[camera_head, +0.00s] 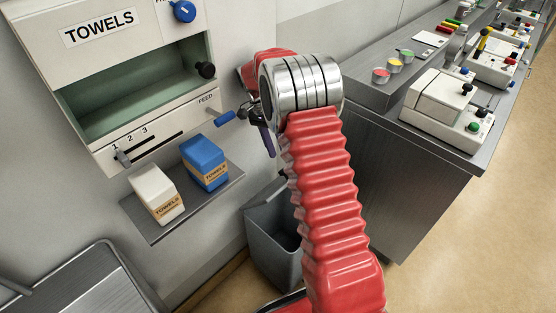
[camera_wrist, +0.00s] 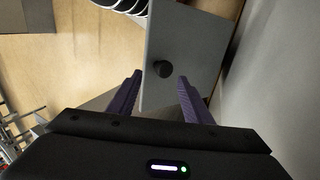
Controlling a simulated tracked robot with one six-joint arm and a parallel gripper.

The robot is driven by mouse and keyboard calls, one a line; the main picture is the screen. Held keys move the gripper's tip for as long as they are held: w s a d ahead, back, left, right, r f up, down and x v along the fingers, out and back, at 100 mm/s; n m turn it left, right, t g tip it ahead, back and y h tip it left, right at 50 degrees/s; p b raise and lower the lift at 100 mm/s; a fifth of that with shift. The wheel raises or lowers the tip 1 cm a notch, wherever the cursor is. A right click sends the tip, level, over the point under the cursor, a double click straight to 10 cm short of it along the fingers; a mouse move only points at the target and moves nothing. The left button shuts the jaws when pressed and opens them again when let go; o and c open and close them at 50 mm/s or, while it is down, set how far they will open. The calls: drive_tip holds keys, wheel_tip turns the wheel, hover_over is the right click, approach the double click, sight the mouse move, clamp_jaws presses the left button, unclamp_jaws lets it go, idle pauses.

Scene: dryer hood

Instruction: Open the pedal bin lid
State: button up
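The grey pedal bin (camera_head: 268,245) stands on the floor below the towel shelf, partly hidden behind my red arm. A dark area shows at its top; I cannot tell the lid's exact angle there. In the wrist view a flat grey panel (camera_wrist: 190,45), which looks like the lid, carries a round dark knob (camera_wrist: 163,69). My gripper (camera_wrist: 160,76) is open, with one purple finger on each side of the knob in that picture. No contact is visible. In the head view my gripper (camera_head: 266,140) is above the bin, mostly hidden by my wrist.
The towel dispenser (camera_head: 130,80) has a blue feed handle (camera_head: 225,118) close to my gripper. A shelf (camera_head: 215,195) with white and blue towel packs juts out left of the bin. A grey counter (camera_head: 410,180) stands at right. Open floor (camera_head: 490,190) lies beyond it.

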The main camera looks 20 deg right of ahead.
wheel_tip(320, 180, up, 3)
drive_tip(key=shift+r, duration=0.15)
